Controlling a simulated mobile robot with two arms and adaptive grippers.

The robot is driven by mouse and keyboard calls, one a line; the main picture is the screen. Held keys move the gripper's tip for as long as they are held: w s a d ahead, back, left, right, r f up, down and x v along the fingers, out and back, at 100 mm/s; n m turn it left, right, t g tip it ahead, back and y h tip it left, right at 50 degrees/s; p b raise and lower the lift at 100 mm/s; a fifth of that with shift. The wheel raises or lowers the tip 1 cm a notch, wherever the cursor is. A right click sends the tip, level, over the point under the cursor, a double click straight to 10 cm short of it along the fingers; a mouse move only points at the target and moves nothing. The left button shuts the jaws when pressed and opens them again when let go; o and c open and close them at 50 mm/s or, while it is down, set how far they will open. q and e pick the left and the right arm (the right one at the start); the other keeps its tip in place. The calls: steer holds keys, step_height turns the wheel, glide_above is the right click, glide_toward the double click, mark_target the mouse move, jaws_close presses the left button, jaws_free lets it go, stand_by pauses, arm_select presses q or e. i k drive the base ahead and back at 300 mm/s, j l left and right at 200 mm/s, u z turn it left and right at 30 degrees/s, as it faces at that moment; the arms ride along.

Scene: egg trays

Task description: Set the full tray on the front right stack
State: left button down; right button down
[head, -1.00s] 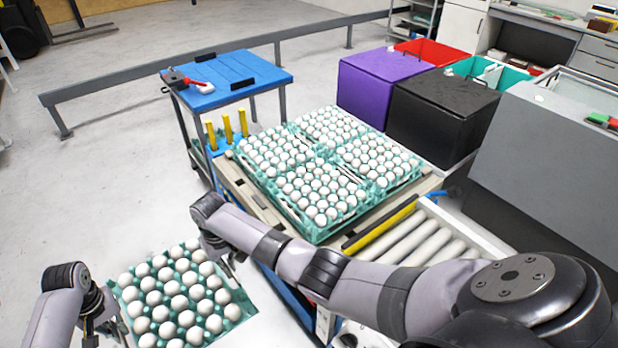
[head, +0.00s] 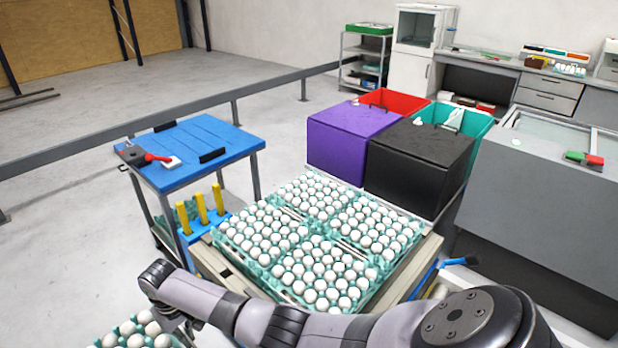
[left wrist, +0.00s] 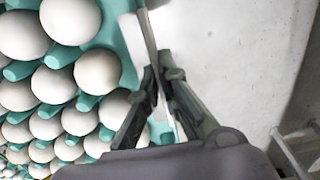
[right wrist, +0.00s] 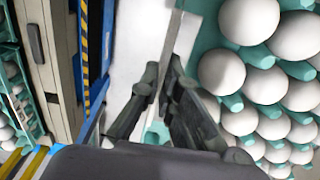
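The full tray (head: 178,342), turquoise with white eggs, is at the bottom left of the head view, mostly cut off. It also shows in the left wrist view (left wrist: 128,62) and right wrist view (right wrist: 208,38). My left gripper (left wrist: 160,75) is shut on one rim of it; my right gripper (right wrist: 163,78) is shut on the opposite rim. The right one is partly cut off in the head view (head: 182,328). Four-square egg stacks stand on a platform: the nearest (head: 322,278), right (head: 378,226), left (head: 262,235) and farthest (head: 312,195).
A blue-topped cart (head: 190,155) with a red-handled tool stands left of the platform (head: 408,285). Yellow posts (head: 202,207) rise between them. Purple (head: 350,140) and black (head: 420,160) boxes stand behind. My right arm crosses the platform's near side. Open floor lies left.

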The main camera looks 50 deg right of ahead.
mark_target(324, 269)
steer(key=i, duration=1.55)
steer(key=i+z, duration=0.15)
steer(key=z, duration=2.85)
